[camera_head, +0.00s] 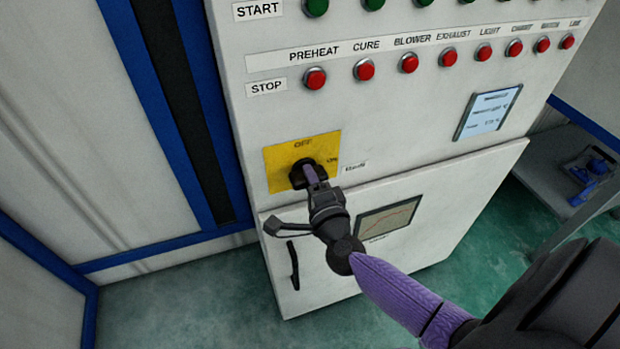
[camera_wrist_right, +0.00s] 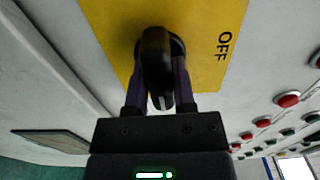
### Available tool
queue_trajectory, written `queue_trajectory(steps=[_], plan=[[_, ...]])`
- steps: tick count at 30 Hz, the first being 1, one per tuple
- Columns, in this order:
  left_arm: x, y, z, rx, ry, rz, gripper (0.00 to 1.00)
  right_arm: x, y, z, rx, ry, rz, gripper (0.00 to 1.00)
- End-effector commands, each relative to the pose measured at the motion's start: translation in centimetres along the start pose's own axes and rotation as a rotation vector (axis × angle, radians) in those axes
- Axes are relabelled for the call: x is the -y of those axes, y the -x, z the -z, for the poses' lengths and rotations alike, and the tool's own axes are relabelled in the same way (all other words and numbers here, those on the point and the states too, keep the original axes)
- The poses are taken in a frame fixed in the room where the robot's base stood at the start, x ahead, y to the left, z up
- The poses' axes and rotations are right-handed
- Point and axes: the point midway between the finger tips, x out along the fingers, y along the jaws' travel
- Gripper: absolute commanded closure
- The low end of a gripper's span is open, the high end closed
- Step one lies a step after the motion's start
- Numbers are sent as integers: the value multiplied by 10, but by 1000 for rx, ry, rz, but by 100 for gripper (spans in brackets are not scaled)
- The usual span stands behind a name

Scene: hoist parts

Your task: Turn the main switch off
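The main switch is a black rotary knob (camera_head: 298,176) on a yellow plate (camera_head: 277,160) on the white cabinet. The plate reads OFF above the knob and ON at its right. My right gripper (camera_head: 313,175) reaches the knob from the front right. In the right wrist view its fingers (camera_wrist_right: 160,90) lie on both sides of the knob's black grip (camera_wrist_right: 157,65), seemingly closed on it. A white mark on the grip points toward the gripper body, not at the word OFF, which is at the right there. My left gripper is not in view.
Red STOP buttons (camera_head: 362,70) run in a row above the switch, with green START buttons (camera_head: 315,6) higher up. A small screen (camera_head: 488,112) is at the right and a chart panel (camera_head: 388,218) below. A grey table (camera_head: 555,190) stands at the far right.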

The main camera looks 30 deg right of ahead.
Motion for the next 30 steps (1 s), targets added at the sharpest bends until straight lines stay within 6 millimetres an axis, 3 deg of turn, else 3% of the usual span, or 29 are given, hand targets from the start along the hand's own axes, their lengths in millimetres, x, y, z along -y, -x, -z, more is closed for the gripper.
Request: queue_trajectory(steps=[1, 3, 17, 30], plan=[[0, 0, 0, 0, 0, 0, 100, 0, 0, 0, 0, 0, -1, 87], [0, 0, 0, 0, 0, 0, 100, 0, 0, 0, 0, 0, -1, 100], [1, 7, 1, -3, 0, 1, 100, 1, 0, 0, 1, 65, -2, 100], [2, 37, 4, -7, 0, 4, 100, 2, 1, -1, 2, 430, -4, 100]])
